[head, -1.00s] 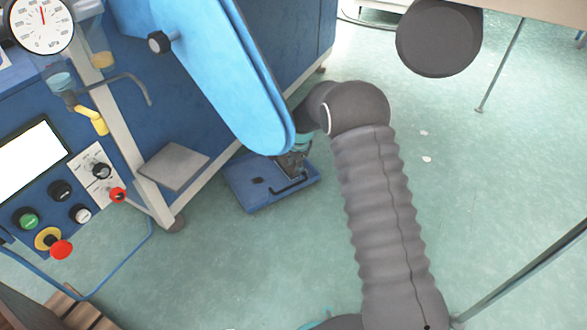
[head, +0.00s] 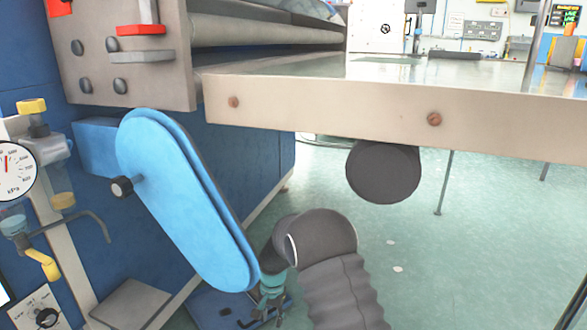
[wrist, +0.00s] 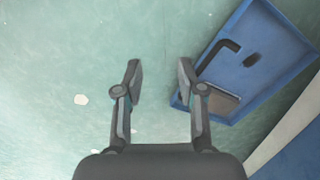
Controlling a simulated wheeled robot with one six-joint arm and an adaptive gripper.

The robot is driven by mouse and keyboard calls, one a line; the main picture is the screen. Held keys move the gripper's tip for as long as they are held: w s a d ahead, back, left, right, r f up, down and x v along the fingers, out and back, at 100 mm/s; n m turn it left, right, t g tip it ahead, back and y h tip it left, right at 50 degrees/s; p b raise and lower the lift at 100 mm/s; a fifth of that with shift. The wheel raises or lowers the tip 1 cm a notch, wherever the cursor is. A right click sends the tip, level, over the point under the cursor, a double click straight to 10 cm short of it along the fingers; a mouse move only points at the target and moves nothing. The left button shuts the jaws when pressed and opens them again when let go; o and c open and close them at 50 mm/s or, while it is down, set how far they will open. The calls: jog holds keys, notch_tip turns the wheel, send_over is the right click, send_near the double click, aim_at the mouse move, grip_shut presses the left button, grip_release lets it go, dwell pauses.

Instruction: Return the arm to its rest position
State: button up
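My gripper (wrist: 159,82) points down over the green floor in the wrist view. Its two fingers are apart with nothing between them. In the head view, my arm shows as a dark grey ribbed sleeve and a rounded joint at the lower middle.
A light blue guard (head: 185,200) stands just left of my arm. A beige table edge (head: 400,115) spans above it, with a dark round cylinder (head: 384,172) beneath. The blue machine cabinet (head: 260,165) is behind. Green floor (head: 460,260) is open at right.

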jog(key=s+d+r+n+t+p, duration=0.1)
jog(key=s+d+r+t+p, duration=0.1)
jog(key=s+d+r, duration=0.5)
jog(key=s+d+r+n+t+p, duration=0.1)
jog(key=s+d+r+t+p, duration=0.1)
jog(key=s+d+r, duration=0.6)
jog(key=s+d+r+n+t+p, duration=0.1)
jog(key=s+d+r+p, duration=0.3)
jog(key=s+r, duration=1.4)
jog(key=d+r+n, duration=0.1)
jog(key=d+r, duration=0.2)
jog(key=r, duration=0.7)
jog(key=shift+s+d+r+t+h+p, duration=0.3)
jog(key=shift+t, duration=0.1)
